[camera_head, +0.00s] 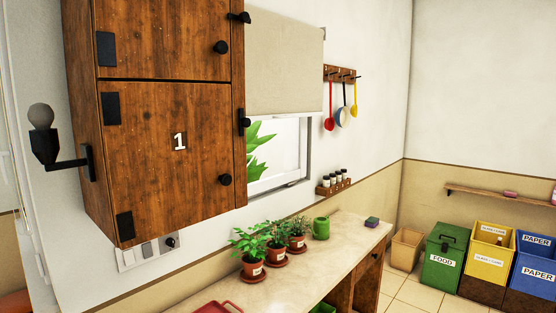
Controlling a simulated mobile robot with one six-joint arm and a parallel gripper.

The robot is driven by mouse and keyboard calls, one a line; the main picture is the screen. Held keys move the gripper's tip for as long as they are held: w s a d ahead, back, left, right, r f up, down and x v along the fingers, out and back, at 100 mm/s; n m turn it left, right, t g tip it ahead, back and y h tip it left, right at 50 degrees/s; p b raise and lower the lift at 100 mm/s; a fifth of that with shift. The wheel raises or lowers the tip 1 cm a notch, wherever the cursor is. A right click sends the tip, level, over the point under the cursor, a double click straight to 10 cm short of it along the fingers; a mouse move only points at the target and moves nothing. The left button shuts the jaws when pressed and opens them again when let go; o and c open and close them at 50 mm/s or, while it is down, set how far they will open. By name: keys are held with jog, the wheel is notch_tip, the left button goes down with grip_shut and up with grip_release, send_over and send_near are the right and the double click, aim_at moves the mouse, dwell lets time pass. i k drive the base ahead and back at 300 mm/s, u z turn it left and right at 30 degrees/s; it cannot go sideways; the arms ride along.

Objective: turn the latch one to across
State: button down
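A brown wooden wall cabinet hangs at the left. Its lower door (165,150) carries a white number 1 and is closed. Latch one (244,121) is a small black piece at the right edge of this door. It appears to stand upright along the edge, but it is small in the picture. A round black knob (226,180) sits on the door below and left of the latch. The upper door (160,38) has its own black latch (239,17), which points sideways, and a knob (221,47). My gripper is not in view.
Several potted plants (277,246) and a green mug (321,228) stand on the counter (335,262) below the cabinet. A black wall lamp (45,148) juts out left of it. Coloured bins (448,250) stand at the right. The space before the door looks clear.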

aim_at(244, 123)
jog(key=z, duration=1.75)
jog(key=k, duration=0.8)
jog(key=u, duration=1.2)
jog(key=i, duration=1)
jog(key=u, duration=0.05)
